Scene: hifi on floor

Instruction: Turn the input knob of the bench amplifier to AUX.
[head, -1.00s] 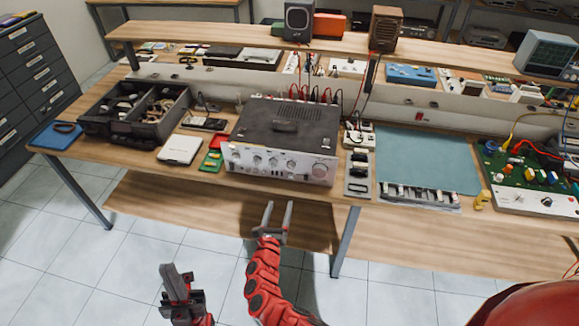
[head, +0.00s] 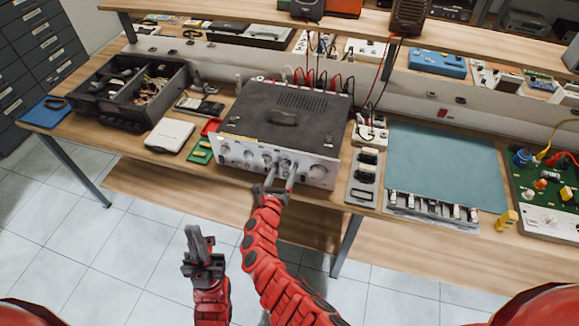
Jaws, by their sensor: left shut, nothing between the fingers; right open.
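The bench amplifier (head: 283,122) stands on the workbench, a dark box with a silver front panel facing me. Several knobs line its front; a large knob (head: 318,171) is at the right end of the panel. My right gripper (head: 279,173) is open, its fingertips at the front panel over the knobs right of the middle. It partly hides those knobs, and I cannot tell whether it touches one. The panel lettering is too small to read. My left gripper (head: 191,235) is shut and empty, low in front of the bench, away from the amplifier.
Left of the amplifier are a white box (head: 170,136), a green board (head: 200,151) and a dark divided tray (head: 98,122). Cables rise behind the amplifier. Clear floor lies in front.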

